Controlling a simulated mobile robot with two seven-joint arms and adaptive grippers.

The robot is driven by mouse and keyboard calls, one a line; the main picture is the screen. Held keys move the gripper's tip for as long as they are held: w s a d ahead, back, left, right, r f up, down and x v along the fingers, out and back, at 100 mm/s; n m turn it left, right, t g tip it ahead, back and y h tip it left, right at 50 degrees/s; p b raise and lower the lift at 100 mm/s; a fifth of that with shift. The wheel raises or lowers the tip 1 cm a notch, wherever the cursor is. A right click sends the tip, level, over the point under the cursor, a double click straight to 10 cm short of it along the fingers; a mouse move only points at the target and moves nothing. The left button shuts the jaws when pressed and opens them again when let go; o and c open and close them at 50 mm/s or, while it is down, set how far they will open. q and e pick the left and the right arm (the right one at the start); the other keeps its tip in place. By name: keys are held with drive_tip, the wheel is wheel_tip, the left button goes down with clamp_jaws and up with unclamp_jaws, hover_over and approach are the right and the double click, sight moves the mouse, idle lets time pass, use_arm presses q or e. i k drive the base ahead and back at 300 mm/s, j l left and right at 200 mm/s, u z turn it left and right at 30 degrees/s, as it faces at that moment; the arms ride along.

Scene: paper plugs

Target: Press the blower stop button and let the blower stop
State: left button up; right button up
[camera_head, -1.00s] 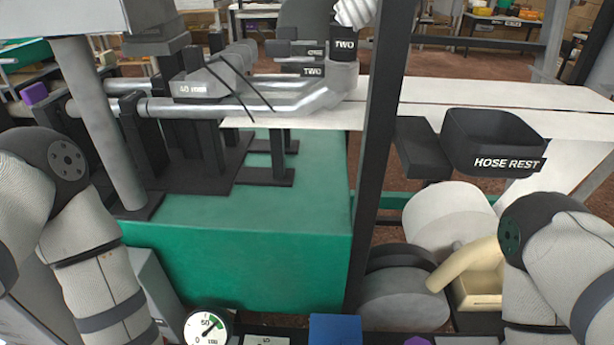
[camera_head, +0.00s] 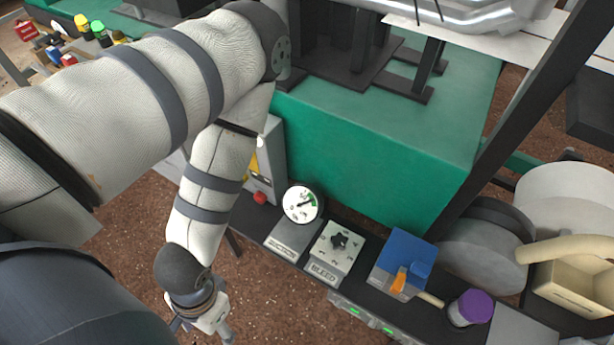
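My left forearm hides part of this box, and no label on the button is readable. My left gripper (camera_head: 207,325) hangs below and left of the button, over the brown floor, clear of it. It points downward near the bottom edge, and its fingers are too small and turned to tell open from shut. A grey round housing (camera_head: 490,255), which may be the blower, stands at the right. My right gripper is out of view.
A black shelf carries a pressure gauge (camera_head: 302,203), a BLEED knob box (camera_head: 338,247), a blue box with an orange lever (camera_head: 402,262) and a purple-capped cylinder (camera_head: 470,307). The green block (camera_head: 370,165) stands behind. Floor is open around my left gripper.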

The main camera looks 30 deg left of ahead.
sight(260, 198)
drive_tip(key=u, duration=1.45)
